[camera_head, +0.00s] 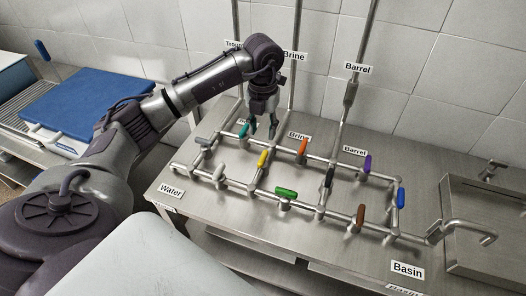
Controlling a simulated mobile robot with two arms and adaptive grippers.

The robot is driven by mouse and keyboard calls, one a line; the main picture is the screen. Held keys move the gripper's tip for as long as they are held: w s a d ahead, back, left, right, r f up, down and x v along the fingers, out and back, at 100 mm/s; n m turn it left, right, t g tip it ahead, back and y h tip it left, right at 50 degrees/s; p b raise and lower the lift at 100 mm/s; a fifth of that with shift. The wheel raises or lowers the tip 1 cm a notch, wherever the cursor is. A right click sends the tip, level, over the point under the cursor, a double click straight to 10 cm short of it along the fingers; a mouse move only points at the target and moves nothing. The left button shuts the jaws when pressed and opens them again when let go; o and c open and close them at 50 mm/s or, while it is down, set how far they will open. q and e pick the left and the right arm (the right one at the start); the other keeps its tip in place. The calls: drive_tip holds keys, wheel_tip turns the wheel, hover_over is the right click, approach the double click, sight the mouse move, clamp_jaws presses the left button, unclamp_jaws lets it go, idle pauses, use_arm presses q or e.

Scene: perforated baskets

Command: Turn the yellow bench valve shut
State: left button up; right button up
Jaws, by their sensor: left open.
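The yellow valve handle (262,159) sits on a cross pipe in the left middle of the pipework on the steel bench. It points up and away, roughly along its pipe. My left gripper (262,127) is open above the back pipe, between the teal handle (244,130) and the orange handle (302,147). It is behind the yellow handle and apart from it in the picture. Whether its fingers touch the teal handle I cannot tell. My right gripper is not in view.
Several other handles crowd the pipework, including green (286,192), black (329,178), purple (367,163), blue (401,197) and brown (360,215). Vertical pipes rise at the tiled wall. A basin (487,223) is at the right. A blue board (90,103) lies at the left.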

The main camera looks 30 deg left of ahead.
sight(263, 156)
use_arm(q)
wheel_tip(263, 156, down, 10)
drive_tip(key=shift+f+p, duration=0.15)
drive_tip(key=shift+p, duration=1.1)
clamp_jaws()
